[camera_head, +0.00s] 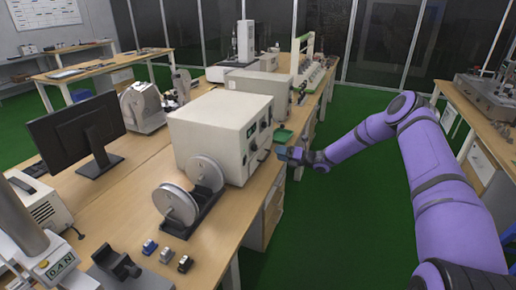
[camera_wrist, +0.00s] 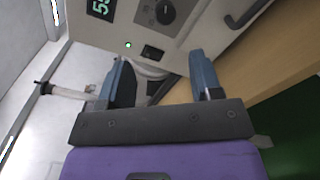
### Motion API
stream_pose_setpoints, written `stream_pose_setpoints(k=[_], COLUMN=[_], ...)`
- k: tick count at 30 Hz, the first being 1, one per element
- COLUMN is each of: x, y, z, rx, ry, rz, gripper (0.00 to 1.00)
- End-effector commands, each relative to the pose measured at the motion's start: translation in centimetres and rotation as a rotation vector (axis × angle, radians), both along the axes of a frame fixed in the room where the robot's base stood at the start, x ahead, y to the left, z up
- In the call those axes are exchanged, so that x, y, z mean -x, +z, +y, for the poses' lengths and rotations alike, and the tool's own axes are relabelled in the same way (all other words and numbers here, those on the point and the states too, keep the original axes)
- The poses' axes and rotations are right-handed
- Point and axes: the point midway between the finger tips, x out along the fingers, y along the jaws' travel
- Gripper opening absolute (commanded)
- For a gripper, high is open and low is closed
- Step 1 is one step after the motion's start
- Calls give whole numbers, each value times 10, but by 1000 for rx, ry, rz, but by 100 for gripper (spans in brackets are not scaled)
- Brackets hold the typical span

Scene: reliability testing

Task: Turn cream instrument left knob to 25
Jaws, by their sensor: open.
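The cream instrument (camera_head: 205,135) is a large box on the long wooden bench, its front panel facing right. In the wrist view the cream panel (camera_wrist: 205,14) fills the top. A dark round knob (camera_wrist: 166,12) with a grey surround sits near the top edge, beside a lit green display (camera_wrist: 101,8) that is cut off. I cannot tell if this is the left knob, nor read its setting. My gripper (camera_wrist: 159,62) is open in front of the panel, its two blue-grey fingers below the knob and apart from it. In the head view my gripper (camera_head: 283,153) is beside the panel's lower edge.
A black switch (camera_wrist: 152,52) and a small green light sit below the knob. A bar handle (camera_wrist: 246,15) sticks out at right. Green floor is open right of the bench.

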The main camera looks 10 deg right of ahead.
Motion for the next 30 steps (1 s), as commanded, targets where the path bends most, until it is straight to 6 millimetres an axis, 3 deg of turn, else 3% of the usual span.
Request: stream_pose_setpoints(k=[8,21,30], x=[-10,-53,-65], y=[-7,-7,-7], z=[8,67,83], rx=[-27,-25,-25], ry=[-20,-18,-20], rz=[17,16,18], gripper=[59,59,59])
